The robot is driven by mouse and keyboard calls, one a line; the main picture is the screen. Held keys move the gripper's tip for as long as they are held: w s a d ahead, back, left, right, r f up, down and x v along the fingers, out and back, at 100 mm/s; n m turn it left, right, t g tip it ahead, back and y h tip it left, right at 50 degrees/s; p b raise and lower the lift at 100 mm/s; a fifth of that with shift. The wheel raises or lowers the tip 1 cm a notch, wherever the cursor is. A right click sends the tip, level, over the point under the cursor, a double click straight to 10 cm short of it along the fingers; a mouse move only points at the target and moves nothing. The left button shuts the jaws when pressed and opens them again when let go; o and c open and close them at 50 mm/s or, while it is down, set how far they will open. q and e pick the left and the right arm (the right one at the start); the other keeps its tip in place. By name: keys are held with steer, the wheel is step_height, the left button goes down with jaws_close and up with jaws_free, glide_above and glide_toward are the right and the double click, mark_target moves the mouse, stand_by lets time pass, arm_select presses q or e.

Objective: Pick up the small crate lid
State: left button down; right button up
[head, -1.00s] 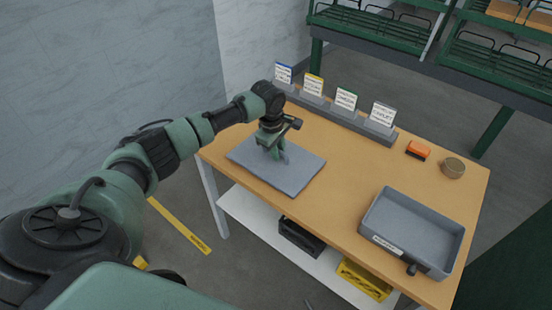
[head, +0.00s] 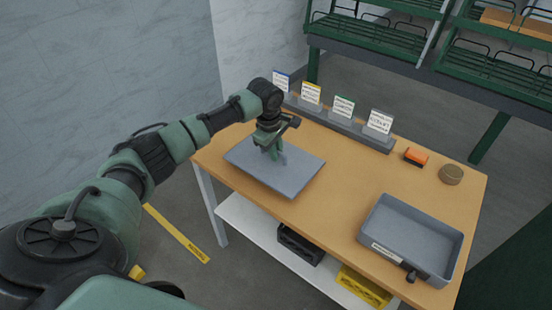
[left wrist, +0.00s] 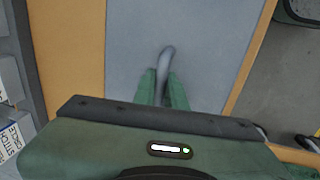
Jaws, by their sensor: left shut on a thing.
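The small crate lid is a flat grey panel (head: 300,170) at the left end of the wooden table; it fills the upper middle of the left wrist view (left wrist: 215,50). A grey curved handle (left wrist: 167,58) stands up from its middle. My left gripper (head: 273,153) points down over the lid and is shut on the handle, its green fingers on either side of it in the left wrist view (left wrist: 163,88). The lid looks level. Whether there is a gap under it is hard to tell. My right gripper is not in view.
An open grey crate (head: 373,228) with a white label stands at the table's right front. A rack of upright cards (head: 345,122) lines the back edge, with an orange block (head: 416,156) and a round brown tin (head: 451,174) to its right. The table middle (head: 345,180) is clear.

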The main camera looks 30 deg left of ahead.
arm_select(q)
step_height(320, 180, up, 17)
steer(key=shift+b, duration=0.35)
steer(key=shift+f, duration=0.1)
steer(key=shift+d, duration=0.15)
